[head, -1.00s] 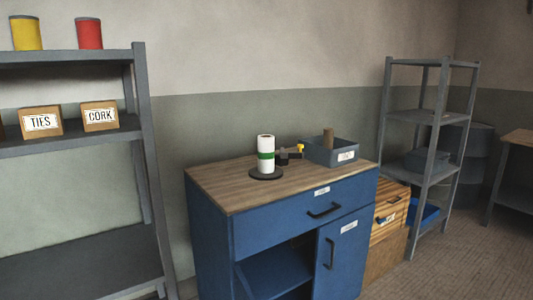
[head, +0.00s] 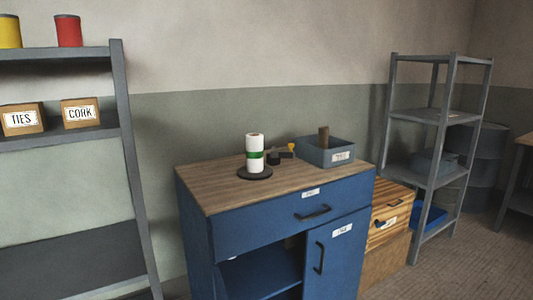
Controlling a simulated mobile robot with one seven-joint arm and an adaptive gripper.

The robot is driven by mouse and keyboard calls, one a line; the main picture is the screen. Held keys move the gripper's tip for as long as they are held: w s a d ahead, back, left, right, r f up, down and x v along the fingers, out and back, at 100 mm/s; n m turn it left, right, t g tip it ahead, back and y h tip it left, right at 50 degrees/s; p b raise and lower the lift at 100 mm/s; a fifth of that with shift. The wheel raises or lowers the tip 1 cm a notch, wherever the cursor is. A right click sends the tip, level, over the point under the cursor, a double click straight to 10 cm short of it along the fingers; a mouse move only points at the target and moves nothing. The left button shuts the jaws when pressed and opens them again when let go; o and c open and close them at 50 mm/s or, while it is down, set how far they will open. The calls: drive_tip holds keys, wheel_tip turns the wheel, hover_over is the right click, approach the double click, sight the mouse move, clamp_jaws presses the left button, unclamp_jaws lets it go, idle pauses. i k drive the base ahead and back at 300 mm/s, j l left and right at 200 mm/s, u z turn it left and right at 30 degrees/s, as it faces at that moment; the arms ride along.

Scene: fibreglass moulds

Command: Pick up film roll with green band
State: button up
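The film roll with the green band (head: 254,142) is a white cylinder standing upright on a round black base (head: 255,173). My gripper is not in view.
Behind the roll lies a small dark tool with a yellow part (head: 289,150). A grey bin (head: 331,156) holding a brown cylinder is at the cabinet's back right. Grey shelves stand left (head: 128,160) and right (head: 430,172). The cabinet's lower left compartment is open.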

sight(254, 141)
drive_tip(key=i+l, duration=0.1)
drive_tip(key=l, duration=0.3)
drive_tip(key=i+l+u, duration=0.1)
drive_tip(key=l, duration=0.35)
drive_tip(key=i+l, duration=0.1)
drive_tip(key=l, duration=0.3)
drive_tip(key=i+l, duration=0.2)
drive_tip(key=l, duration=0.2)
drive_tip(key=i+l+u, duration=0.15)
drive_tip(key=l, duration=0.2)
drive_tip(key=i+l, duration=0.15)
drive_tip(key=l, duration=0.25)
drive_tip(key=i+l+u, duration=0.1)
drive_tip(key=i+l, duration=0.15)
drive_tip(key=i, duration=0.3)
drive_tip(key=i+l+u, duration=0.1)
drive_tip(key=i+l, duration=0.15)
drive_tip(key=i, duration=0.25)
drive_tip(key=i+l, duration=0.3)
drive_tip(key=i, duration=0.25)
drive_tip(key=u, duration=0.05)
